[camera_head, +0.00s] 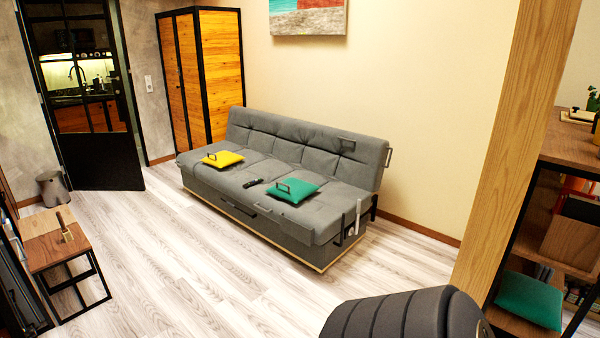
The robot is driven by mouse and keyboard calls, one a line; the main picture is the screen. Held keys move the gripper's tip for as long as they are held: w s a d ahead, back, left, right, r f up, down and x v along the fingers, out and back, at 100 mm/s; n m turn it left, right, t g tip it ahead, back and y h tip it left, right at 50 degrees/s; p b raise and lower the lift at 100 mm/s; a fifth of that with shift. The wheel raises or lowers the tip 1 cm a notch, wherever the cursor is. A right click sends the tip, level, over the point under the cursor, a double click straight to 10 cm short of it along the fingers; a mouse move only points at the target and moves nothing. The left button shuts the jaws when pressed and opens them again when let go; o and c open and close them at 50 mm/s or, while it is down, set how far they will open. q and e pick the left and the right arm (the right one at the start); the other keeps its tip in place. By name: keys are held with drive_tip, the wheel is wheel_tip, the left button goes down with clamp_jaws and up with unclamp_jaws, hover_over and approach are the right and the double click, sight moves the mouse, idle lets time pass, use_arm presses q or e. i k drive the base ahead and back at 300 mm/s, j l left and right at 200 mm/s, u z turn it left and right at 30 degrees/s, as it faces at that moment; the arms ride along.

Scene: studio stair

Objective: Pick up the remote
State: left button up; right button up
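A small dark remote (252,183) lies on the seat of the grey sofa (225,182), between a yellow cushion (222,158) on its left and a green cushion (293,191) on its right. The remote lies flat and looks unobstructed from here. Neither of my grippers shows in the head view.
Open wooden floor (190,270) lies in front of the sofa. A small wooden table (58,248) stands at the left. A dark padded chair back (410,315) is close at the bottom. A wooden post (520,130) and shelves (572,148) stand at the right.

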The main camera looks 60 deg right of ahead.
sight(249, 185)
drive_tip(key=z, duration=1.75)
